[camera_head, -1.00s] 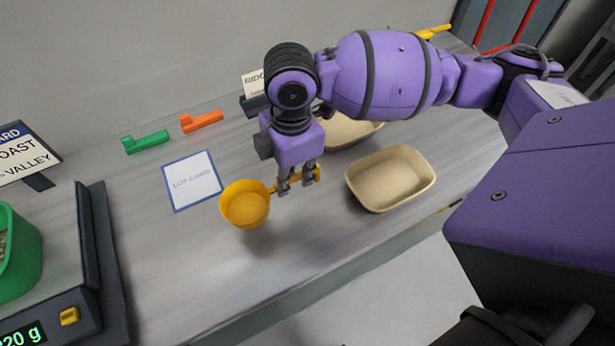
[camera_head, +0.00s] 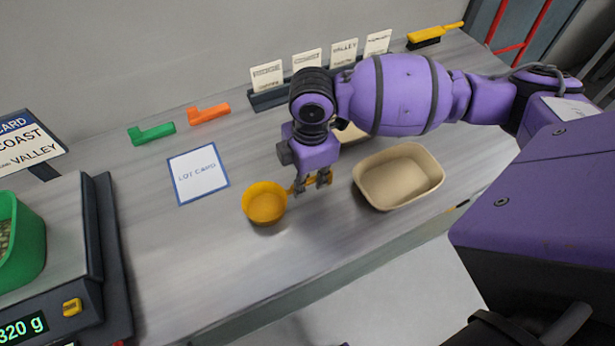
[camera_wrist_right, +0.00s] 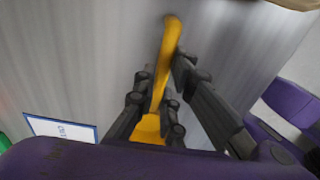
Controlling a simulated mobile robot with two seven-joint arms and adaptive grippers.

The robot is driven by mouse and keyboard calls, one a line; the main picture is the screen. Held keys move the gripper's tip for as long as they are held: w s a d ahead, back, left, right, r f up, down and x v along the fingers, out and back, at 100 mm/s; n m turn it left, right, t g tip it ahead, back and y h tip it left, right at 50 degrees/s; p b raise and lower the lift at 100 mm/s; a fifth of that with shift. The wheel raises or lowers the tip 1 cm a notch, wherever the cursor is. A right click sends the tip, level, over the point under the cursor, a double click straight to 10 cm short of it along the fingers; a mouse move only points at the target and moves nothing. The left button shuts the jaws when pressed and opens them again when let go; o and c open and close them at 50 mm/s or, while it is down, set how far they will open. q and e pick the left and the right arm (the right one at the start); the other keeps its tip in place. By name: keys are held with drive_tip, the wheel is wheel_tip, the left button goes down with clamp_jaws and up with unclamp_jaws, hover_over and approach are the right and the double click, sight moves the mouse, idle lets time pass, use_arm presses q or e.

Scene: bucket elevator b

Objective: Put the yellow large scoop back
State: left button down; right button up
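The yellow large scoop (camera_head: 265,203) is a round cup with a straight handle, cup to the left and handle to the right. My right gripper (camera_head: 312,186) is shut on its handle, and the cup hangs upright just above the table, with a shadow under it. In the right wrist view the yellow handle (camera_wrist_right: 165,75) runs between the two dark fingers of the gripper (camera_wrist_right: 164,68). Whether the cup touches the table is hard to tell. My left gripper is not in view.
A beige tray (camera_head: 432,178) stands right of the scoop, another partly behind my arm. A lot card (camera_head: 198,174) lies left. Green (camera_head: 152,134) and orange (camera_head: 209,114) pieces lie behind it. A scale (camera_head: 105,250) holds a green container (camera_head: 28,245). A yellow brush (camera_head: 435,35) lies far right.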

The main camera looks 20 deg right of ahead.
drive_tip(key=o, duration=0.5)
drive_tip(key=shift+c, duration=0.2)
wheel_tip(320, 180, up, 12)
drive_tip(key=p, duration=0.1)
drive_tip(key=shift+d+r, duration=0.15)
drive_tip(key=shift+d, duration=0.05)
idle(0.3)
